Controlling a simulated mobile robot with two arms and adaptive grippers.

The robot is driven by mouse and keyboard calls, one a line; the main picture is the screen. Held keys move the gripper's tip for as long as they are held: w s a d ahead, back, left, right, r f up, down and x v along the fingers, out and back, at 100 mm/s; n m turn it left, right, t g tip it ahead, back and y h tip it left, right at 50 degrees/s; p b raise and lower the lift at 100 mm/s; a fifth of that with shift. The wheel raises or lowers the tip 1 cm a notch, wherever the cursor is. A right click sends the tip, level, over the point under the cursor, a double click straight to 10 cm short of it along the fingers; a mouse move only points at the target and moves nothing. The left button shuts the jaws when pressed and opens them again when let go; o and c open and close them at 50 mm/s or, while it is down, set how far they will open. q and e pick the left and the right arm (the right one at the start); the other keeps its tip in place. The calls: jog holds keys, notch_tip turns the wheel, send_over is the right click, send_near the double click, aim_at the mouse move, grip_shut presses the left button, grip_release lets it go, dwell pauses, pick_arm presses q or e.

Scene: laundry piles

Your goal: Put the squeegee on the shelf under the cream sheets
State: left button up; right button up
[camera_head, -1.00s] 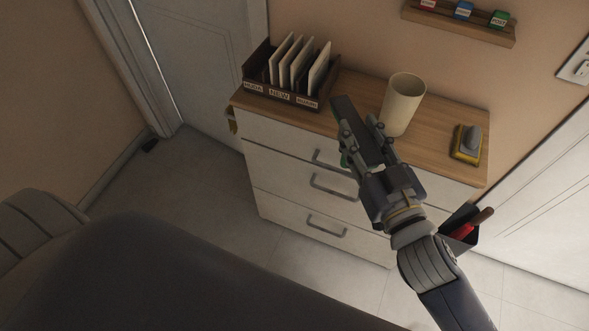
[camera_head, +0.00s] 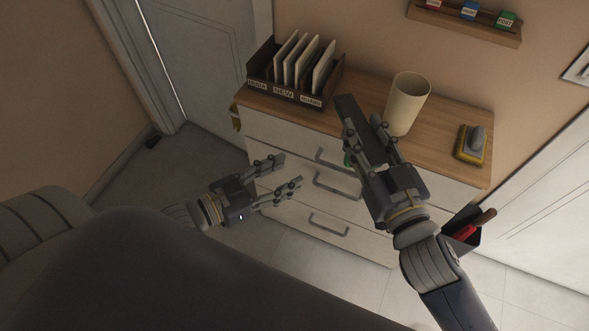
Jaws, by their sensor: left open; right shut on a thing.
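My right gripper (camera_head: 375,145) is over the front of the dresser, shut on what looks like the squeegee. The squeegee's dark flat bar (camera_head: 352,112) points up and left past the fingers, and a bit of green shows beside the left finger. The fingers and wrist hide the rest of it. My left gripper (camera_head: 287,174) is open and empty, low in front of the dresser's drawers. I see no cream sheets and no shelf beneath any.
The dresser (camera_head: 440,157) bears a labelled dark sorter (camera_head: 262,72) with white cards, a cream cup (camera_head: 408,103) and a yellow-and-grey brush-like item (camera_head: 472,143). A wall rack (camera_head: 465,22) holds small coloured boxes. A dark holder with red-handled tools (camera_head: 468,228) is at the dresser's right side.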

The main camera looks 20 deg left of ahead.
pick_arm(q)
jog(key=s+d+r+m+h, duration=0.1)
jog(key=s+d+r+h, duration=0.15)
jog(key=d+r, duration=0.4)
jog(key=x, duration=0.3)
jog(key=r+x, duration=0.1)
jog(key=x, duration=0.3)
jog(key=w+a+x, duration=0.1)
jog(key=x, duration=0.2)
jog(key=shift+w+d+r, duration=0.15)
jog(key=shift+w+r, duration=0.1)
jog(key=shift+h, duration=0.25)
grip_shut()
pick_arm(e)
jog(key=o, duration=1.1)
jog(key=shift+o, duration=0.6)
jog(key=shift+d, duration=0.1)
